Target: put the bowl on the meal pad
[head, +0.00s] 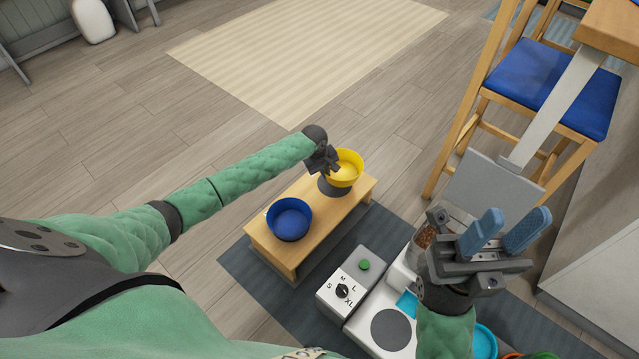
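A yellow bowl (347,169) is at the far right end of a low wooden bench. My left gripper (328,158) is at its left rim and appears shut on it, though the fingertips are partly hidden. A dark round patch (333,188) shows on the bench just below the bowl. A blue bowl (289,219) sits at the bench's near left end. A grey round pad (391,329) lies on a white appliance at the bottom; I cannot tell whether it is the meal pad. My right gripper (505,238) is open and empty, its blue fingers apart.
A white box (351,286) has a size dial and green button. A clear container with brown pieces (425,237) is beside my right gripper. A blue-seated stool (550,85) stands at right. Floor beyond the bench is clear.

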